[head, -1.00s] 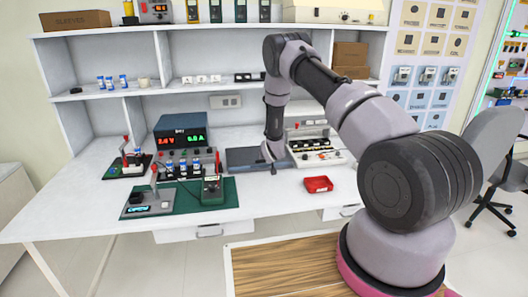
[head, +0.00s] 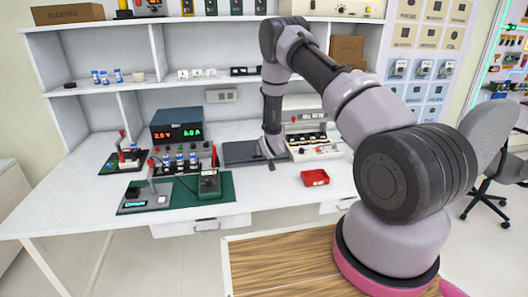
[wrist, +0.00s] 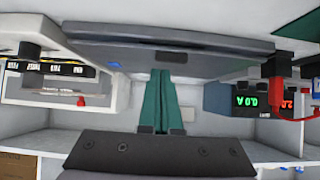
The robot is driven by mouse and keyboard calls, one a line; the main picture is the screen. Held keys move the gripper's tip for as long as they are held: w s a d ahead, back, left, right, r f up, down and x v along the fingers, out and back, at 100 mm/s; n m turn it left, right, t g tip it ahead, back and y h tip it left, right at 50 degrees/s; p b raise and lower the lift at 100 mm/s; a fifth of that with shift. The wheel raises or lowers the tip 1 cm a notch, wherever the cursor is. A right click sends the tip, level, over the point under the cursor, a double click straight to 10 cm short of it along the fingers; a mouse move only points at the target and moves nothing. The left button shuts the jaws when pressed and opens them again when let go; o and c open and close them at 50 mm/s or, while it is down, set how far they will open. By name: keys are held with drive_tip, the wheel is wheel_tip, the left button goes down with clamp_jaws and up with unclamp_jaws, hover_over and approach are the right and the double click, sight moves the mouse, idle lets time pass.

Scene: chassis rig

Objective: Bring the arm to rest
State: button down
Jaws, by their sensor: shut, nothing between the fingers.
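My arm (head: 380,110) reaches up from its pink-ringed base and bends down over the bench. My gripper (head: 271,165) points down at the right end of the dark flat plate (head: 236,154) on the bench. In the wrist view my gripper's fingers (wrist: 164,78) are together with nothing between them. The dark plate (wrist: 165,42) spans the top of that view, close to the fingertips. I cannot tell whether they touch it.
A red tray (head: 314,178) lies to the right of my gripper. A power supply (head: 178,130) and a green mat (head: 222,195) with a meter (head: 209,184) are at left. Shelves (head: 200,85) rise behind. The bench front between the mat and red tray is clear.

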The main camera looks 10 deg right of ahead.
drive_tip(key=s+d+r+m+g, duration=0.1)
drive_tip(key=s+r, duration=0.5)
drive_tip(key=r, duration=0.7)
drive_tip(key=s+d+r+m, duration=0.1)
drive_tip(key=s+r, duration=0.4)
drive_tip(key=r, duration=0.7)
drive_tip(key=s+d+r+m+g, duration=0.15)
drive_tip(key=s+r, duration=0.45)
drive_tip(key=r, duration=0.7)
drive_tip(key=s+r, duration=0.3)
drive_tip(key=s, duration=0.6)
drive_tip(key=s+r+y, duration=0.1)
drive_tip(key=s+r, duration=0.3)
drive_tip(key=s, duration=0.6)
drive_tip(key=s+r+g+y, duration=0.1)
drive_tip(key=s+r, duration=0.3)
drive_tip(key=s, duration=0.6)
drive_tip(key=shift+s+d+m, duration=0.2)
drive_tip(key=shift+d+m, duration=0.1)
drive_tip(key=shift+m, duration=0.05)
drive_tip(key=shift+r, duration=0.1)
